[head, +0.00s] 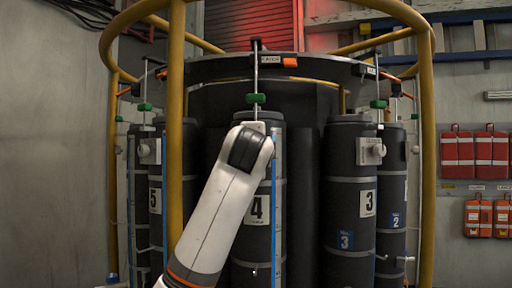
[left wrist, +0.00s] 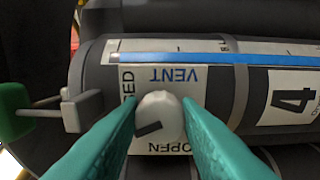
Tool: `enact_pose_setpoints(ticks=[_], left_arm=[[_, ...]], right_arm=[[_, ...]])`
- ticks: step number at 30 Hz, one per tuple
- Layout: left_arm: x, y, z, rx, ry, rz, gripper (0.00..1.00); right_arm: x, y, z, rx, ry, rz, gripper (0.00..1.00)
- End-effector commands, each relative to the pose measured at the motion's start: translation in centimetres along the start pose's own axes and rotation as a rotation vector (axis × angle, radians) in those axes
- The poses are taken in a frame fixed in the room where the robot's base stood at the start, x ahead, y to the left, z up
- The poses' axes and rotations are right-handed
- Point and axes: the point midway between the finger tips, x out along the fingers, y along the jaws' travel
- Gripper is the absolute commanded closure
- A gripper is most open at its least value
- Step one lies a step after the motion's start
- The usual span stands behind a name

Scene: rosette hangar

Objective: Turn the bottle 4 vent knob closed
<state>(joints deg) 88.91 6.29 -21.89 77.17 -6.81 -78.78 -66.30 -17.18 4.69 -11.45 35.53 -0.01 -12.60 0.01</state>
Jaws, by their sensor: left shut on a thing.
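Bottle 4 (head: 256,243) is a dark upright cylinder with a "4" label, in the middle of the head view. My left arm crosses in front of its upper part, hiding the knob and gripper there. In the left wrist view the white, round vent knob (left wrist: 160,117) sits on a label reading VENT and OPEN, with a partly covered word ending in "ED". A dark mark on the knob lies slanted at its lower left, between "ED" and OPEN. My left gripper (left wrist: 159,102) has its teal fingers shut on the knob's two sides. My right gripper is not in view.
Bottle 3 (head: 346,240) stands right of bottle 4 and bottle 5 (head: 154,240) to the left. A yellow post (head: 175,120) of the round frame stands close left of my arm. A green fitting (head: 256,98) sits on the rod above bottle 4.

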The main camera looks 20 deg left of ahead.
Motion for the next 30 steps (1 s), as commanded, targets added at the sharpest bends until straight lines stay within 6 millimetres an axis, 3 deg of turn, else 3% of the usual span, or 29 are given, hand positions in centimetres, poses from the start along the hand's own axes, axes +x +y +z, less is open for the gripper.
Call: enact_pose_setpoints(ticks=[15, 30], left_arm=[[0.1, 0.0, -0.1, 0.378, 0.001, -0.002, 0.93], [0.1, -0.2, 0.0, 0.47, 0.0, -0.003, 0.93]], right_arm=[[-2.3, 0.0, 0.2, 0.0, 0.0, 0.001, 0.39], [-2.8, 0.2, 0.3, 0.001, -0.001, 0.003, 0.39]])
